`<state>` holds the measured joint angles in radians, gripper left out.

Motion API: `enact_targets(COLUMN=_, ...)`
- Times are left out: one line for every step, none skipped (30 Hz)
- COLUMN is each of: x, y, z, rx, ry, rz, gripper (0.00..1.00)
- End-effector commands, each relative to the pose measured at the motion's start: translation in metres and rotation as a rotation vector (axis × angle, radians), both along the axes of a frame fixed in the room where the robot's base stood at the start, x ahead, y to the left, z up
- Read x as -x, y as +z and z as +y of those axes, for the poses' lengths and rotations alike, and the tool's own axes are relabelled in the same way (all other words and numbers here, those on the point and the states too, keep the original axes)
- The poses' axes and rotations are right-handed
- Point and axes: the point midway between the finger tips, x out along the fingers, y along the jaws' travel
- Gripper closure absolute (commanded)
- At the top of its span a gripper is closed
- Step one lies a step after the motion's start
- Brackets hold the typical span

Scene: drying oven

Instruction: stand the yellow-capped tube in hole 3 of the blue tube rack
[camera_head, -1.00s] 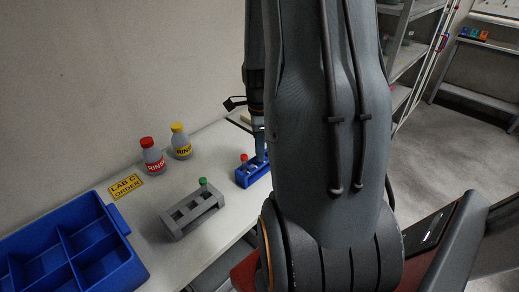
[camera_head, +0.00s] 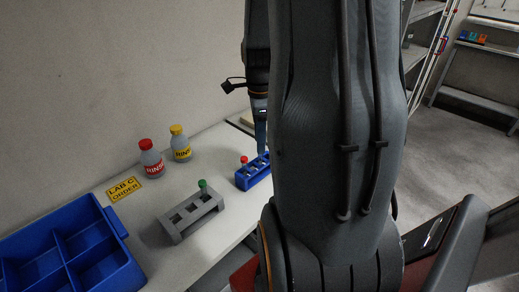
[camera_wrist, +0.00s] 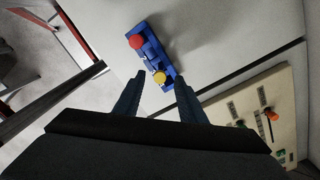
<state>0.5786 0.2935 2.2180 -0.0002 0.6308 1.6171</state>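The blue tube rack (camera_head: 253,178) stands on the white bench, with a red-capped tube (camera_head: 244,162) at one end. In the wrist view the rack (camera_wrist: 153,52) holds the red-capped tube (camera_wrist: 136,41) at its far end. The yellow-capped tube (camera_wrist: 160,77) stands at the opposite end, seen from above; no hole numbers are legible. In the head view it is hidden by my arm. My gripper (camera_wrist: 160,80) is open and empty, pointing down above the rack. Its fingers appear on either side of the yellow cap, apart from it. It also shows in the head view (camera_head: 261,150).
A grey rack (camera_head: 188,220) with a green-capped tube (camera_head: 202,186) stands nearer. A red-capped bottle (camera_head: 152,160) and a yellow-capped bottle (camera_head: 180,145) stand by the wall. A blue divided bin (camera_head: 117,222) is at lower left. A beige panel (camera_wrist: 240,97) lies right in the wrist view.

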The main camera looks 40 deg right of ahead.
Motion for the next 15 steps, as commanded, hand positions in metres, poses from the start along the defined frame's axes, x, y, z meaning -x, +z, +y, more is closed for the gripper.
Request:
enact_targets(x=-0.001, y=0.006, z=-0.001, rx=0.002, ry=0.0, rz=-0.002, gripper=0.63)
enact_targets(x=-0.001, y=0.009, z=-0.001, rx=0.002, ry=0.0, rz=-0.003, gripper=0.63)
enact_targets(x=-0.001, y=0.013, z=-0.001, rx=0.002, ry=0.0, rz=-0.002, gripper=0.63)
enact_targets(x=-0.001, y=0.016, z=-0.001, rx=0.001, ry=0.0, rz=-0.002, gripper=0.63)
enact_targets(x=-0.001, y=0.018, z=-0.001, rx=0.001, ry=0.0, rz=-0.002, gripper=0.63)
enact_targets(x=-0.001, y=0.02, z=-0.001, rx=0.001, ry=0.0, rz=-0.002, gripper=0.63)
enact_targets(x=-0.001, y=0.021, z=0.0, rx=0.001, ry=0.0, rz=-0.001, gripper=0.63)
enact_targets(x=0.0, y=0.022, z=0.0, rx=0.001, ry=0.0, rz=-0.001, gripper=0.63)
enact_targets(x=0.0, y=0.023, z=0.0, rx=0.0, ry=0.0, rz=0.0, gripper=0.63)
enact_targets(x=0.0, y=0.023, z=0.0, rx=0.0, ry=0.0, rz=0.0, gripper=0.63)
enact_targets(x=0.0, y=0.023, z=0.0, rx=0.0, ry=0.0, rz=0.0, gripper=0.63)
enact_targets(x=0.0, y=0.023, z=0.0, rx=0.0, ry=0.0, rz=0.0, gripper=0.63)
enact_targets(x=0.0, y=0.023, z=0.0, rx=-0.001, ry=0.0, rz=0.001, gripper=0.63)
enact_targets(x=0.0, y=0.023, z=0.0, rx=-0.001, ry=0.0, rz=0.001, gripper=0.63)
enact_targets(x=0.0, y=0.023, z=0.0, rx=-0.001, ry=0.0, rz=0.001, gripper=0.63)
